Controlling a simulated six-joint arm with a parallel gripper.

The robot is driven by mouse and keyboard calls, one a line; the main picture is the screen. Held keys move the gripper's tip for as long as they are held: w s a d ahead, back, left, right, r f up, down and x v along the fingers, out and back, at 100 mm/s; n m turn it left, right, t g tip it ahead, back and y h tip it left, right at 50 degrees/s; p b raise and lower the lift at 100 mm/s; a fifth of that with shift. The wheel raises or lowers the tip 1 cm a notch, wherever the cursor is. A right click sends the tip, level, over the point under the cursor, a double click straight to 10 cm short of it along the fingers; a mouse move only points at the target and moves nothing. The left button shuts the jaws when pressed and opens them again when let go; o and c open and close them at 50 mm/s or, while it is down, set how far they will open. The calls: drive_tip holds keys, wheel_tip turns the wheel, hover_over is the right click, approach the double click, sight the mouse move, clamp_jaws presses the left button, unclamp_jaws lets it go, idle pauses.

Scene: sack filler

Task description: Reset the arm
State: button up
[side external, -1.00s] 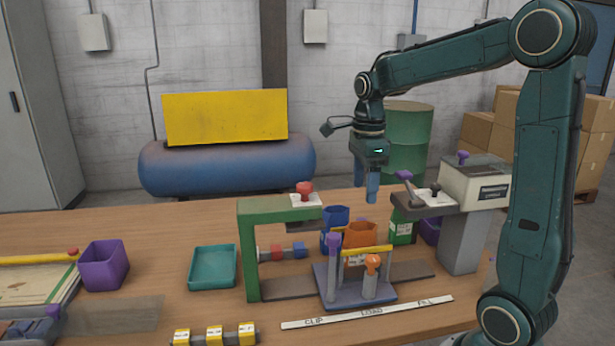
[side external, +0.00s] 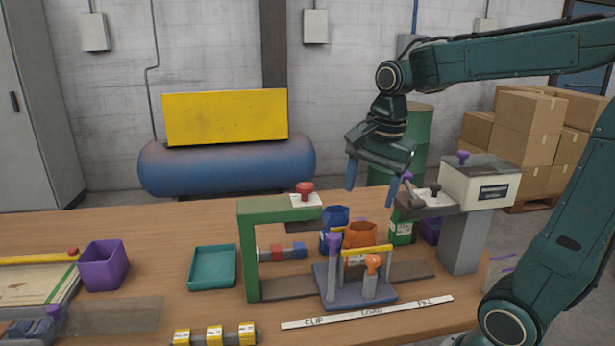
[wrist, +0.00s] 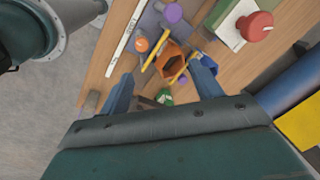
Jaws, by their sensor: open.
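My gripper (side external: 378,180) hangs above the back right of the workbench, higher than the sack filler parts. Its two blue fingers point down and stand apart, with nothing between them. In the wrist view my gripper (wrist: 160,92) is also open. Below and beyond its fingers the wrist view shows the orange container (wrist: 173,60) and the red knob (wrist: 255,26). In the side view the orange container (side external: 360,236) stands behind a yellow bar (side external: 362,249) on the blue-grey stand (side external: 330,290).
A green frame (side external: 248,250) with a red knob (side external: 304,189) stands left of the stand. The grey-white filler box (side external: 480,182) with levers is close to my gripper's right. A purple bin (side external: 103,266) and teal tray (side external: 213,268) sit at left.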

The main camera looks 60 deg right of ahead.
drive_tip(key=s+a+n+t, duration=0.1)
drive_tip(key=s+a+n, duration=0.3)
drive_tip(key=n, duration=0.4)
drive_tip(key=s+a+f+n+t, duration=0.1)
drive_tip(key=s+a+n, duration=0.3)
drive_tip(key=n, duration=0.5)
drive_tip(key=shift+s+f+n+t+y, duration=0.2)
drive_tip(key=shift+s+n+t+y, duration=0.1)
drive_tip(key=shift+s+t, duration=0.55)
